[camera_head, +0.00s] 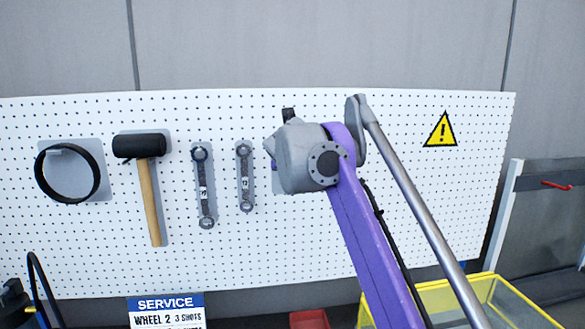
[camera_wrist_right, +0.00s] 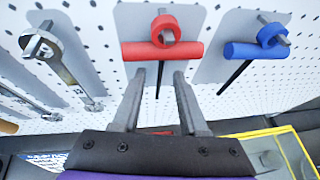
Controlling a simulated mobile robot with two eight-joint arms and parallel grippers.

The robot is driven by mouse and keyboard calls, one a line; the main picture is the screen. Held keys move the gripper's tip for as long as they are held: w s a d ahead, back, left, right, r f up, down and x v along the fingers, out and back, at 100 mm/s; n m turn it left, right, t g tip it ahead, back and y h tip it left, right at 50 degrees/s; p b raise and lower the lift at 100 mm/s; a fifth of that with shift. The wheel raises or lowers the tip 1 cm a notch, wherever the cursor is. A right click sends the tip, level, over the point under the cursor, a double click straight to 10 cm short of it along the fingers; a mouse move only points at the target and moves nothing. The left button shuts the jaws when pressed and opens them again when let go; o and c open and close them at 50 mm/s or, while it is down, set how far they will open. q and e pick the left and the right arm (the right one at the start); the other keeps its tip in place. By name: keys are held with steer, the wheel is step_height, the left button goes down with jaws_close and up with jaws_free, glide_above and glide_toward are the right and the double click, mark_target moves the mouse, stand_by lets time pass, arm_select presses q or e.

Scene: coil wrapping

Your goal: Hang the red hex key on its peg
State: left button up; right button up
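The red hex key (camera_wrist_right: 163,50) shows in the right wrist view. Its ring is around a grey peg on a light grey backing plate, its red crossbar is level, and its dark shaft hangs down. My right gripper (camera_wrist_right: 157,88) is just below the crossbar. Its two fingers are open, one to each side of the shaft in the picture, with gaps to it; I cannot tell the depth between them. In the head view my purple right arm hides the red hex key and the gripper's fingers. My left gripper is not in view.
A blue hex key (camera_wrist_right: 255,49) hangs to the right of the red one, and a wrench (camera_wrist_right: 55,52) to the left. The white pegboard (camera_head: 90,260) also holds a hammer (camera_head: 150,190) and a black ring (camera_head: 41,178). A yellow bin (camera_head: 520,300) stands below right.

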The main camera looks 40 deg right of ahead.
steer(key=v, duration=1.1)
steer(key=s+a+f+m+g+y, duration=0.15)
steer(key=a+f+m, duration=0.25)
steer(key=f+m, duration=0.5)
steer(key=s+a+f+m+y, duration=0.15)
steer(key=a+f+m, duration=0.3)
steer(key=f, duration=0.85)
steer(key=s+a+f+m+y, duration=0.1)
steer(key=s+a+f+m, duration=0.2)
steer(key=f, duration=0.6)
steer(key=s+a+f+m+g+y, duration=0.1)
steer(key=s+a+f+m, duration=0.3)
steer(key=f, duration=0.6)
steer(key=s+a+f+m+g+y, duration=0.1)
steer(key=s+a+f+m+y, duration=0.1)
steer(key=s+a+f+m, duration=0.2)
steer(key=shift+s+f+m+g+y, duration=0.15)
steer(key=shift+s+f+m, duration=0.45)
steer(key=shift+f, duration=0.3)
steer(key=shift+s+f+m+y, duration=0.1)
steer(key=shift+s+f+m, duration=0.4)
steer(key=shift+f+m, duration=0.35)
steer(key=shift+s+f+m+g+y, duration=0.15)
steer(key=shift+s+f+m, duration=0.4)
steer(key=shift+f, duration=0.45)
